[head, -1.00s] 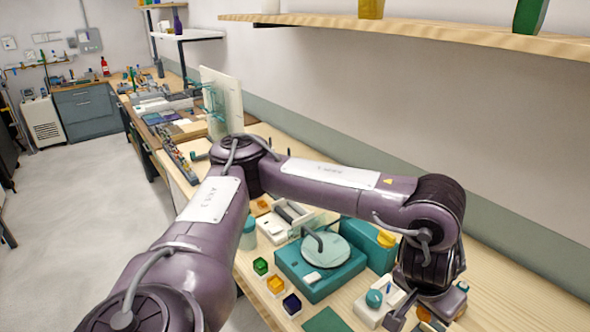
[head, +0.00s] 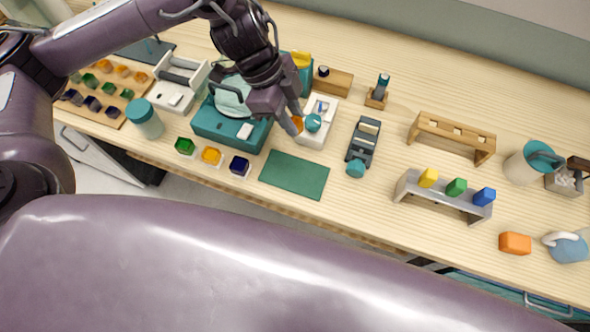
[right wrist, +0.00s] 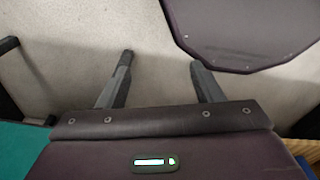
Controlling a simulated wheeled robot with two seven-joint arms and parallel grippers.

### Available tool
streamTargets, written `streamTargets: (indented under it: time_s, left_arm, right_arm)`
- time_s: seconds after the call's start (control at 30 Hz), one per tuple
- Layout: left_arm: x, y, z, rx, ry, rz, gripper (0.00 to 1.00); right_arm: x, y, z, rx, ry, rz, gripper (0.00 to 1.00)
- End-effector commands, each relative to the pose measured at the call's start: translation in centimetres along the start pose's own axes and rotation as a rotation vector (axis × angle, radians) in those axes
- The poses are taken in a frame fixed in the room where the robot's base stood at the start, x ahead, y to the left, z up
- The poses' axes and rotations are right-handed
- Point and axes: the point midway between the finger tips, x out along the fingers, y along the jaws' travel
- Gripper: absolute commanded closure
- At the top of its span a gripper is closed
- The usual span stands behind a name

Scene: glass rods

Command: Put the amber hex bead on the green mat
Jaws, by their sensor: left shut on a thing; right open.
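The green mat (head: 294,175) lies flat and bare near the front edge of the bench. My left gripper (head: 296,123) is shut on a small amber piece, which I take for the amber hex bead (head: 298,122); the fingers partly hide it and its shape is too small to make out.
Green (head: 185,146), amber (head: 211,155) and navy (head: 239,165) blocks sit left of the mat. A teal machine (head: 225,127) stands behind them. A dark clamp-like stand (head: 363,145) is right of the mat. A grey rack (head: 443,197) holds coloured pieces. My arm covers the foreground.

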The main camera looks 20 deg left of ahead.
Motion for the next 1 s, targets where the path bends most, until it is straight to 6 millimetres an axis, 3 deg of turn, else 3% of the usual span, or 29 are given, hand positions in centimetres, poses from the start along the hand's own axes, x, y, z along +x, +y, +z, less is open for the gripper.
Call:
streamTargets:
  time_s: [0.17, 0.7, 1.0]
  left_arm:
    - [1.6, 0.3, 0.5, 0.049, 0.001, 0.028, 0.96]
    - [13.4, 0.4, 5.5, 0.044, 0.001, 0.025, 0.96]
    - [16.2, 0.3, 6.7, 0.045, 0.000, 0.024, 0.96]
  right_arm:
    - [0.3, 0.1, 0.1, -0.001, -0.001, 0.001, 0.40]
    - [2.6, -1.3, -0.1, -0.001, 0.004, -0.015, 0.40]
    - [3.3, -1.1, -0.1, -0.002, 0.005, -0.013, 0.40]
